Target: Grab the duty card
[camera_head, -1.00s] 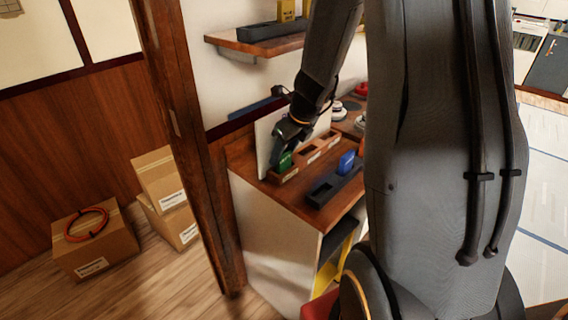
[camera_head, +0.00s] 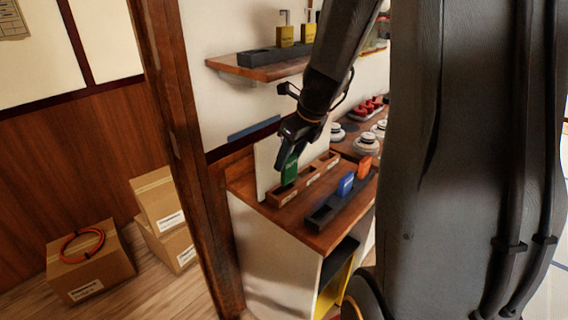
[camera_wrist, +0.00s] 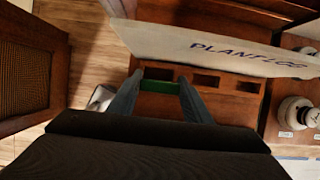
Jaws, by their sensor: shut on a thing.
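A green card (camera_head: 290,168) is held upright between the fingers of my gripper (camera_head: 293,148). Its printed label is too small to read. In the wrist view the green card (camera_wrist: 160,87) shows as a thin edge between the two fingertips. The card is over the left end of a wooden slotted rack (camera_head: 306,178); I cannot tell whether its lower edge is fully clear of the rack. The rack's dark slots also show in the wrist view (camera_wrist: 222,82).
A black rack (camera_head: 322,216) with a blue card (camera_head: 346,184) and an orange card (camera_head: 364,166) stands in front. A white panel (camera_wrist: 215,45) stands behind the wooden rack. A shelf (camera_head: 255,65) with yellow padlocks (camera_head: 286,36) hangs above. A wooden post (camera_head: 180,140) is at left.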

